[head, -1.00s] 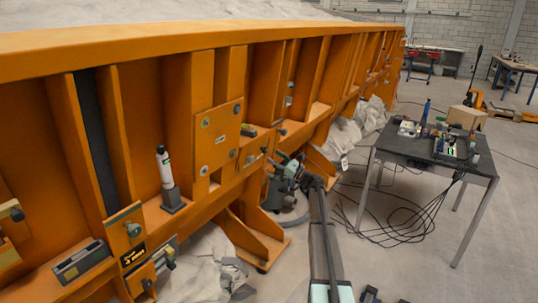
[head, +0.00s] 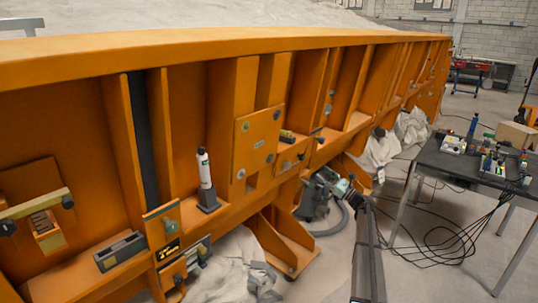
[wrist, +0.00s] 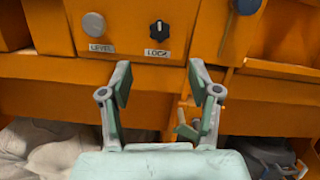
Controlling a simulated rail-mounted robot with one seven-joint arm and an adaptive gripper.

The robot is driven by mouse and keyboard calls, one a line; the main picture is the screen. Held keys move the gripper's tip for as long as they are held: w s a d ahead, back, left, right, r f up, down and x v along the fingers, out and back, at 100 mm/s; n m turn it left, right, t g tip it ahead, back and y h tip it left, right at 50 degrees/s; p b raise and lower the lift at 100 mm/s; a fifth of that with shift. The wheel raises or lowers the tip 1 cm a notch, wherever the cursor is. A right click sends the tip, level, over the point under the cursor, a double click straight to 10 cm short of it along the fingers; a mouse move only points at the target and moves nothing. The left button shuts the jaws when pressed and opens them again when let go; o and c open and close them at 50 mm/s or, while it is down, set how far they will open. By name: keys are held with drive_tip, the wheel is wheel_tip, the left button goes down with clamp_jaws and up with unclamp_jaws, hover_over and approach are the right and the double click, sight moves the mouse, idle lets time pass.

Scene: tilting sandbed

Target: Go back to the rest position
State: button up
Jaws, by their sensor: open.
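My gripper (wrist: 160,88) is open and empty in the wrist view, its two fingers apart with green pads. It points at the orange wall of the sandbed (wrist: 60,88). Above the fingers is an orange panel with a grey knob (wrist: 93,25) marked LEVEL and a black knob (wrist: 159,30) marked LOCK. No contact with either knob shows. In the head view my arm reaches in from the bottom right, and its end is low beside the sandbed frame (head: 230,52); the fingertips are too small to make out there.
A white-and-black tube (head: 204,170) stands on a ledge of the frame. A grey open box (head: 120,250) sits on the lower ledge. A dark table (head: 450,168) with tools and trailing cables stands at the right. Pale rocks or sacks (head: 378,150) lie under the frame.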

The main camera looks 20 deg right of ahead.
drive_tip(key=s+a+f+n+g+h, duration=0.1)
drive_tip(key=s+a+f+n+g, duration=0.4)
drive_tip(key=s+a+f, duration=0.55)
drive_tip(key=s+a+f+n+g+h, duration=0.2)
drive_tip(key=s+a+f+n+g, duration=0.4)
drive_tip(key=f, duration=0.7)
drive_tip(key=s+a+f+n+g+h, duration=0.1)
drive_tip(key=s+a+f+n+g, duration=0.25)
drive_tip(key=s+a+f, duration=0.6)
drive_tip(key=s+a+f+n+g+h, duration=0.1)
drive_tip(key=s+a+f+n+g, duration=0.15)
drive_tip(key=s, duration=0.35)
drive_tip(key=s+a+f+n+g+h+p, duration=0.1)
drive_tip(key=s+a+f+n, duration=0.1)
drive_tip(key=s+a+f, duration=0.3)
drive_tip(key=s+a+f+n+g+h, duration=0.1)
drive_tip(key=s+a+f+n+g, duration=0.15)
drive_tip(key=s, duration=0.45)
drive_tip(key=s+a+f+n+g+h, duration=0.1)
drive_tip(key=s+a+n+g+h, duration=0.1)
drive_tip(key=s, duration=1.2)
drive_tip(key=s+a+n+g+h+p, duration=0.1)
drive_tip(key=s+a+n+g+h, duration=0.1)
drive_tip(key=s, duration=1.2)
drive_tip(key=a+n+g, duration=0.1)
drive_tip(key=a+n, duration=0.1)
drive_tip(key=shift+a+f+h, duration=0.35)
drive_tip(key=shift+a+h, duration=0.05)
